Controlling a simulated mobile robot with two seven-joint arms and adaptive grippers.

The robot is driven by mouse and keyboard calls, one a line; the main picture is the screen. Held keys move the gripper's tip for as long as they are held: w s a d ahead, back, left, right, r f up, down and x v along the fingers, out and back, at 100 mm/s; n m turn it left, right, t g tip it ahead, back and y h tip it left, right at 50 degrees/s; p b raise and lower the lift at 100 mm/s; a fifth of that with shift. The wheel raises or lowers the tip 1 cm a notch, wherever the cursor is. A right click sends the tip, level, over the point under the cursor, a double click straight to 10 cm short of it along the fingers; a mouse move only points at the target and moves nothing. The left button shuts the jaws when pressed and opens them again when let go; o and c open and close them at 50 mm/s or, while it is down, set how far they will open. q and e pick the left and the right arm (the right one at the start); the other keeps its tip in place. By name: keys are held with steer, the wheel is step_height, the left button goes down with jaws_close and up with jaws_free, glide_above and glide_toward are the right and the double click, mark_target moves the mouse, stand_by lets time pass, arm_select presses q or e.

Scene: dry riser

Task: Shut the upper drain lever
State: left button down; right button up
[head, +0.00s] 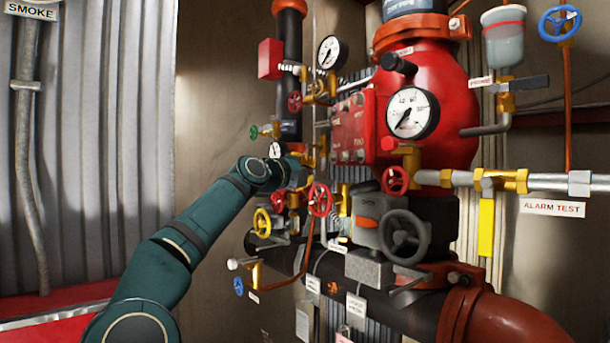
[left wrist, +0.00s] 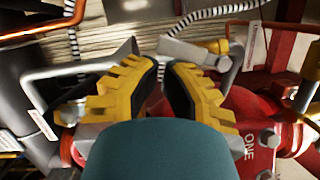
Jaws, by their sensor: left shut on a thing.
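My left arm reaches in from the lower left of the head view, its wrist among the small valves left of the red valve body (head: 440,80). Its fingers are hard to make out there. In the left wrist view my left gripper (left wrist: 166,68) shows two yellow fingers with black pads, close together. A grey lever (left wrist: 198,52) on a brass fitting (left wrist: 218,46) lies at the fingertips, and the gripper is shut on it. The part between the pads is mostly hidden. Which lever is the upper drain lever cannot be read from a label. My right gripper is out of view.
Gauges (head: 412,113) and copper tubing (head: 568,110) stand further right. The corrugated wall (head: 100,150) is at left. Free room lies left of the pipework.

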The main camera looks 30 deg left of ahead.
arm_select(q)
steer(key=w+a+r+m+p, duration=0.1)
steer(key=w+a+r+p, duration=0.1)
steer(key=a+p, duration=0.3)
steer(key=shift+a+r, duration=0.15)
steer(key=shift+r, duration=0.35)
stand_by(0.5)
steer(key=shift+r+m, duration=0.15)
steer(key=shift+m, duration=0.15)
steer(key=shift+s+a, duration=0.2)
steer(key=s+a+f, duration=0.1)
steer(key=s, duration=1)
steer(key=shift+a+f, duration=0.25)
steer(key=shift+f, duration=0.15)
stand_by(0.3)
steer(key=shift+s+f, duration=0.1)
steer(key=shift+s, duration=0.05)
stand_by(0.6)
